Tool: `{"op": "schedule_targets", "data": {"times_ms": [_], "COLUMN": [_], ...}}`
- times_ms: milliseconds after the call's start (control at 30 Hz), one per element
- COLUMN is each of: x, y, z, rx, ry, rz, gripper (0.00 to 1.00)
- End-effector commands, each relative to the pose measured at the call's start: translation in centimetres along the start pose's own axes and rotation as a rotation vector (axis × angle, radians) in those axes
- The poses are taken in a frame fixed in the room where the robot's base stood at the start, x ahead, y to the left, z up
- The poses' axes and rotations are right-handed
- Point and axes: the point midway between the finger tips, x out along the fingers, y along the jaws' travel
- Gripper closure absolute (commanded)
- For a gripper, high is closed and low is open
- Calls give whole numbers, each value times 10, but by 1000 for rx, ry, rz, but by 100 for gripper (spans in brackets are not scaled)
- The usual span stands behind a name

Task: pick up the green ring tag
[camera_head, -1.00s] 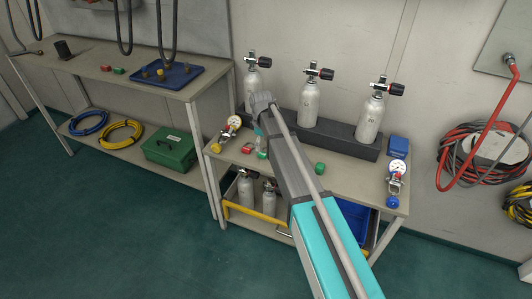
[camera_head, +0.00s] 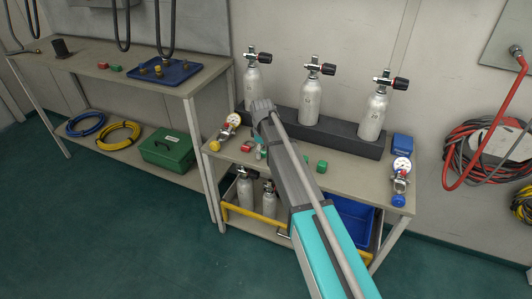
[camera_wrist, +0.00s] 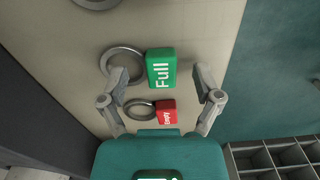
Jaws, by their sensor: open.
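The green ring tag (camera_wrist: 160,67) lies flat on the bench in the wrist view, a green block marked "Full" with a metal ring (camera_wrist: 122,64) on its left. My gripper (camera_wrist: 161,78) is open and empty. Its two fingers appear on either side of the green tag, the left one over part of the ring. Their height above it is hard to tell. In the head view my arm partly hides the gripper. A green block (camera_head: 321,166) shows right of my arm there; I cannot tell if it is the same tag.
A red tag (camera_wrist: 166,112) with its own ring lies close below the green one in the wrist view. Grey cylinders (camera_head: 311,100) stand in a dark rack behind. Gauges (camera_head: 402,164) sit at the bench's ends. The bench edge and floor are to the right in the wrist view.

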Motion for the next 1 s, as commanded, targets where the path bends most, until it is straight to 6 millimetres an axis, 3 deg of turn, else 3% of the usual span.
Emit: {"op": "schedule_targets", "data": {"times_ms": [467,567,900,1000], "x": [0,0,0,0], "y": [0,0,0,0], "z": [0,0,0,0], "rx": [0,0,0,0], "ry": [0,0,0,0], "rz": [0,0,0,0], "gripper": [17,32,95,100]}}
